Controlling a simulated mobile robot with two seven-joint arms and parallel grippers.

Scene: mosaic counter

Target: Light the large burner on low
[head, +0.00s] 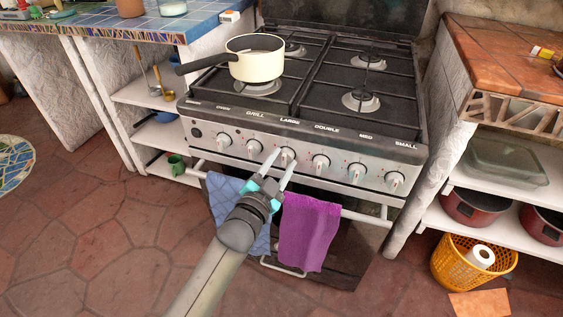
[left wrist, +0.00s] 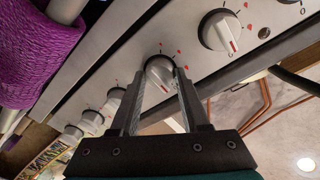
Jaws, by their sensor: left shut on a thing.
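The stove (head: 300,140) has a front row of several white knobs under printed labels. The knob below the word LARGE (head: 287,154) is between the fingertips of my left gripper (head: 283,160). In the left wrist view, my left gripper (left wrist: 160,85) is shut on this white knob (left wrist: 160,72), with red marks on the panel around it. A large front-left burner (head: 263,87) shows partly below a cream pot (head: 255,62). I see no flame on it. My right gripper is not in view.
A blue towel (head: 228,203) and a purple towel (head: 308,232) hang on the oven rail beside my left arm. A neighbouring knob (left wrist: 219,31) is close to the gripper. The pot's dark handle (head: 202,64) points left over the stove edge.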

